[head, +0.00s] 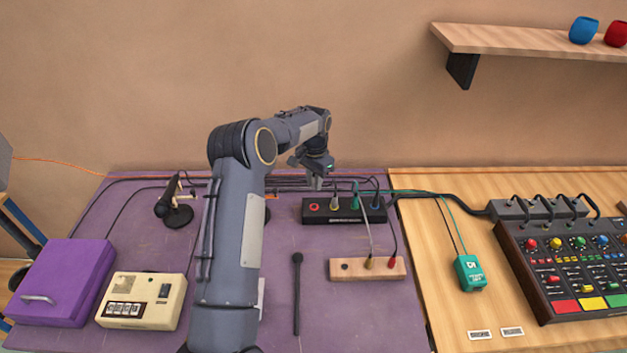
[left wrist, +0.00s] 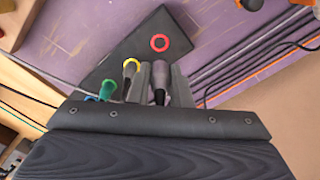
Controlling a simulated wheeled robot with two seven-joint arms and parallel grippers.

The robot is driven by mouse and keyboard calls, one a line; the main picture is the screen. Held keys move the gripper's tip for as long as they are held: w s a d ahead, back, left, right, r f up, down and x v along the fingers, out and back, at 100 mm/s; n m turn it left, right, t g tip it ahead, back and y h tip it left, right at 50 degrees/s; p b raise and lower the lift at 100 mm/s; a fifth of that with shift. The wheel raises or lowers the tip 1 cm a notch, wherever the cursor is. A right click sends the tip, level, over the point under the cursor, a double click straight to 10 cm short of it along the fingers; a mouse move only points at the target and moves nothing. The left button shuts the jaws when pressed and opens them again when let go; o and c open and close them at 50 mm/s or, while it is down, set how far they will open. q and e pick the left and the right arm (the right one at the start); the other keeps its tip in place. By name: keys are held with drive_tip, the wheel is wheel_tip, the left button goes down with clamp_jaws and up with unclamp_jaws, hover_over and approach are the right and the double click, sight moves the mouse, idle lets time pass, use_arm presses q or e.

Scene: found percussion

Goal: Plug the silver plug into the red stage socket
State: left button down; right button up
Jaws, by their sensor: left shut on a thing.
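The black stage box (head: 345,217) lies at the back of the purple table top, with a row of ringed sockets. Its red socket (head: 314,207) is at the left end and looks empty; it also shows in the left wrist view (left wrist: 160,43). My left gripper (head: 317,184) is above the box, close to the red socket. In the left wrist view it is shut on the silver plug (left wrist: 159,72), which shows grey between the two fingers with a dark tail towards the camera. The plug's tip is hidden. The plug appears apart from the red socket. My right gripper is out of view.
Yellow (left wrist: 130,68), green and blue plugs fill the box's other sockets, close beside the left gripper. A wooden block (head: 350,275) with plugs stands in front. A microphone (head: 174,205), cream box (head: 141,300), purple case (head: 60,283), green pedal (head: 471,273) and mixer (head: 565,265) surround it.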

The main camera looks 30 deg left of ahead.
use_arm(q)
drive_tip(key=shift+f+b, duration=1.95)
drive_tip(key=shift+f, duration=0.9)
drive_tip(key=shift+b, duration=0.35)
drive_tip(key=shift+s+f+b, duration=0.1)
drive_tip(key=shift+f+b, duration=0.85)
drive_tip(key=shift+f, duration=0.55)
drive_tip(key=c, duration=1.3)
unclamp_jaws()
drive_tip(key=shift+o, duration=0.2)
drive_tip(key=shift+r, duration=0.1)
